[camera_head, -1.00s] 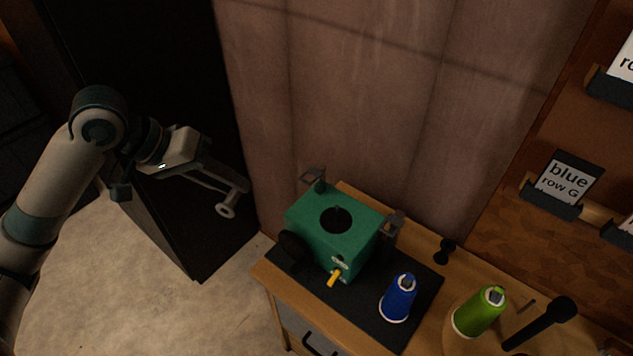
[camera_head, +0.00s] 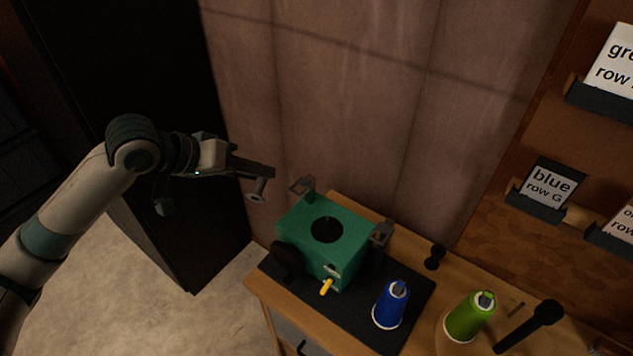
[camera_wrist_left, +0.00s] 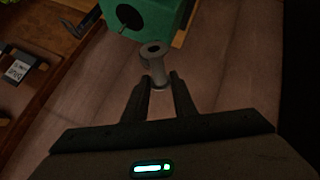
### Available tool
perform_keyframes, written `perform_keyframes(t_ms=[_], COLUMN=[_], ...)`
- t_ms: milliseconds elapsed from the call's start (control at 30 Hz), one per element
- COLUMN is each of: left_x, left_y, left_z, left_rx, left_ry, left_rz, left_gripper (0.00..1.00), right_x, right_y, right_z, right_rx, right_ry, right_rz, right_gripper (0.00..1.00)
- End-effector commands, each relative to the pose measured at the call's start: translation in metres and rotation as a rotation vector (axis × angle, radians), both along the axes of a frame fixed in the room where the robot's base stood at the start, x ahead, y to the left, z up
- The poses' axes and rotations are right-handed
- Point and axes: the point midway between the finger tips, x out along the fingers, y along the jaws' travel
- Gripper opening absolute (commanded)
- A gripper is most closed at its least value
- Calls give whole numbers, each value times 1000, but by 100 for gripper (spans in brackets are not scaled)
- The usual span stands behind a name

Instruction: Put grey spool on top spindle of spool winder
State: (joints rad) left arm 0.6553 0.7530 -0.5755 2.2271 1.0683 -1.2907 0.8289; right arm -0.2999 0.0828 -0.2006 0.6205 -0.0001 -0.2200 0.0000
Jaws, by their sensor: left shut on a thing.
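The grey spool (camera_head: 257,189) is held at the fingertips of my left gripper (camera_head: 262,174), to the left of the winder and above the table. In the left wrist view the spool (camera_wrist_left: 153,58) sits between the two fingers (camera_wrist_left: 160,88), its holed end pointing away from the gripper. The spool winder is a green box (camera_head: 340,232) with a round dark opening on top, grey brackets at its two upper sides and a yellow handle at the front. In the wrist view part of the green winder (camera_wrist_left: 158,14) shows beyond the spool. My right gripper is out of view.
The winder stands on a dark mat (camera_head: 408,338) on a wooden table. A blue cone (camera_head: 389,306) and a green cone (camera_head: 469,317) stand to its right. A black-headed tool (camera_head: 530,326) is at far right. Labelled shelves (camera_head: 545,190) are on the right wall.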

Motion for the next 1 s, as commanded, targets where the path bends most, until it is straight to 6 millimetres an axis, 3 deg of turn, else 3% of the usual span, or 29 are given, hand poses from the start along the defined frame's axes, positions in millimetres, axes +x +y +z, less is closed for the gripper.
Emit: perform_keyframes(t_ms=[200,433,767,1000], left_x=[36,51,53,39], left_y=[-31,-50,-72,-91], left_z=[0,1,3,4], left_rx=[-65,-131,-229,-322], left_ry=[-259,-475,-734,-925], left_rz=[-44,-92,-154,-206], left_gripper=[1,1,1,1], right_x=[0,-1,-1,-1], right_y=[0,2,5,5], right_z=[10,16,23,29], right_rx=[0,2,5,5], right_ry=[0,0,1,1], right_rz=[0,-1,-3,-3], right_gripper=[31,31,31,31])
